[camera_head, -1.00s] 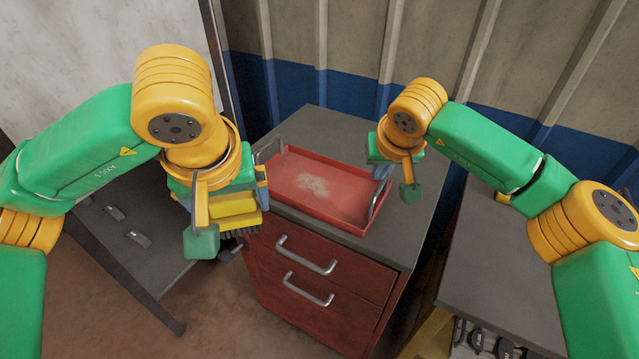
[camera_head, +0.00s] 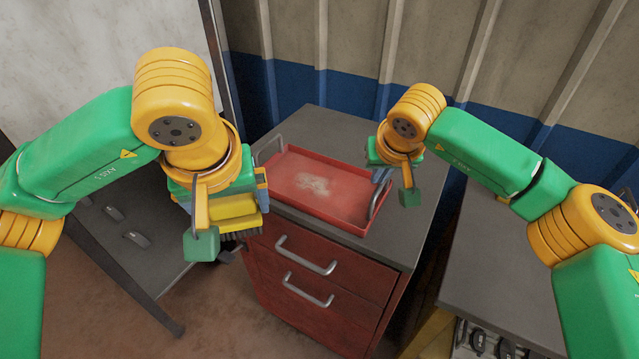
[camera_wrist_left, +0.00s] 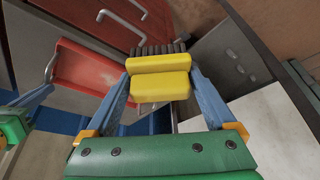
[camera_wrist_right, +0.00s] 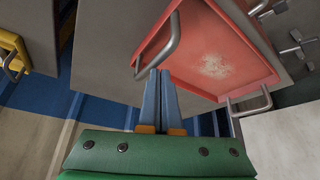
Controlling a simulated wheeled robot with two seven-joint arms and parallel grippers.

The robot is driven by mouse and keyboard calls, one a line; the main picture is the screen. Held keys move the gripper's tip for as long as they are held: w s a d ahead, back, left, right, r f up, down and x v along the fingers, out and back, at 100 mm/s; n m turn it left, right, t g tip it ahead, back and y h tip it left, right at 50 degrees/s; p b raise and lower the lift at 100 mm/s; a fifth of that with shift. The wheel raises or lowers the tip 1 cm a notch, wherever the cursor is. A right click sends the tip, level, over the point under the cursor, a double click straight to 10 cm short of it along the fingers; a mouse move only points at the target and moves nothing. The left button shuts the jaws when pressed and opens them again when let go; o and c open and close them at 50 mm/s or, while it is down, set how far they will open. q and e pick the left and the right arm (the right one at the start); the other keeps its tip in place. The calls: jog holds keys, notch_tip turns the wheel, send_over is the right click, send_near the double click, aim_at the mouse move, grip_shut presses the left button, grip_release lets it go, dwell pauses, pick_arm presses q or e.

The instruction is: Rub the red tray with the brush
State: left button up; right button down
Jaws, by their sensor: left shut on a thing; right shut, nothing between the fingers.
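The red tray (camera_head: 340,207) lies on the grey cabinet top, with a pale dusty patch (camera_head: 313,184) on its floor and a metal handle at each end. My left gripper (camera_wrist_left: 158,76) is shut on the brush (camera_head: 236,207), which has a yellow body and dark bristles. The brush is left of the tray and in front of it, apart from it, with its bristles (camera_head: 243,234) facing down. My right gripper (camera_wrist_right: 160,74) is shut and empty beside the tray's right handle (camera_wrist_right: 160,50). I cannot tell whether it touches the handle.
The cabinet has red drawers (camera_head: 320,275) with metal handles. Another grey table (camera_head: 500,270) is at the right. A corrugated wall (camera_head: 340,95) stands behind.

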pick_arm(q)
notch_tip(320, 180, up, 6)
jog(key=p, duration=0.5)
jog(key=shift+p, duration=0.3)
pick_arm(e)
notch_tip(320, 180, up, 6)
jog(key=shift+r, duration=0.1)
pick_arm(q)
jog(key=shift+f, duration=0.15)
jog(key=shift+f, duration=0.1)
